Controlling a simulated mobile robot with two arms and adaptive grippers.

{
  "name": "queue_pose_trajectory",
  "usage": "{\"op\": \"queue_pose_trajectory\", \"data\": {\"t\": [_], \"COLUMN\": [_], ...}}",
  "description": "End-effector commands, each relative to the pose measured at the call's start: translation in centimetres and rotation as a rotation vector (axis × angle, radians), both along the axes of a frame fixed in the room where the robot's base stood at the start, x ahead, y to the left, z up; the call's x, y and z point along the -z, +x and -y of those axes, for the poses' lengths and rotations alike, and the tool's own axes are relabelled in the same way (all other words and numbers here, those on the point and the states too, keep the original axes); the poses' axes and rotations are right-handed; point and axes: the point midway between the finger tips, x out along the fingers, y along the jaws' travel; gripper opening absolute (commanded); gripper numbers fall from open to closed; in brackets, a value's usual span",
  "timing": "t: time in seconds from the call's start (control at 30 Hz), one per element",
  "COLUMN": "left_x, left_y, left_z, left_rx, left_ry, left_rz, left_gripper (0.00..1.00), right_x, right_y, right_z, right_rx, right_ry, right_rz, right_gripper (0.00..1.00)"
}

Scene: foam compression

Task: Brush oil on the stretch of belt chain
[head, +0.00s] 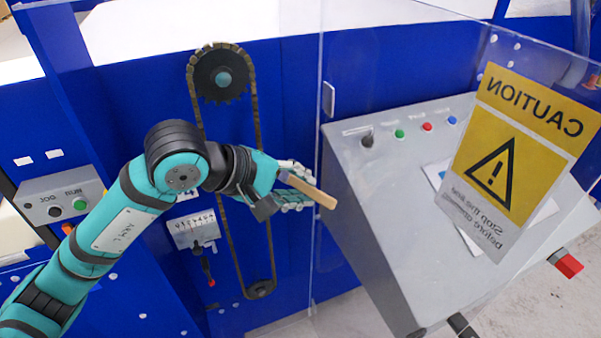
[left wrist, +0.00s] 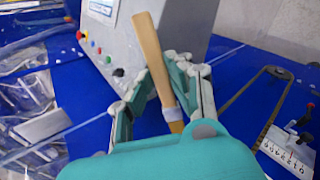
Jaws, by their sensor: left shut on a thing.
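The belt chain (head: 258,130) is a tall dark loop on the blue machine wall, running over a toothed upper sprocket (head: 222,74) and a small lower one (head: 261,289). Part of it is hidden behind my left arm. My left gripper (head: 297,187) is shut on a brush with a flat wooden handle (head: 313,190). It is to the right of the chain, apart from it in the picture. In the left wrist view the handle (left wrist: 150,55) rises between the fingers, with a pale band lower down; I cannot make out the bristles. My right gripper is not in view.
A clear panel (head: 318,140) stands right of the chain, with a yellow caution sign (head: 523,118) seen reversed. Behind it is a grey console (head: 380,185) with coloured buttons. A gauge plate (head: 193,229) and a small lever (head: 207,268) are left of the chain's lower part.

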Motion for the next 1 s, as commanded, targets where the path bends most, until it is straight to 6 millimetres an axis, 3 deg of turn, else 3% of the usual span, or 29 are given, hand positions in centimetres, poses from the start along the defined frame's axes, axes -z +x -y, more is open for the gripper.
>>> {"op": "queue_pose_trajectory", "data": {"t": [0.5,1.0], "left_x": [-0.1,0.0], "left_y": [4.6,5.2], "left_z": [-1.5,-1.7], "left_rx": [-0.001,0.001], "left_ry": [-0.002,-0.001], "left_rz": [-0.002,0.0], "left_gripper": [0.0,0.0], "right_x": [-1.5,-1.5], "right_y": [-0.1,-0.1], "right_z": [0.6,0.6], "right_rx": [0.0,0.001], "right_ry": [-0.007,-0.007], "right_rz": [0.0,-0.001], "right_gripper": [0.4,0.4]}}
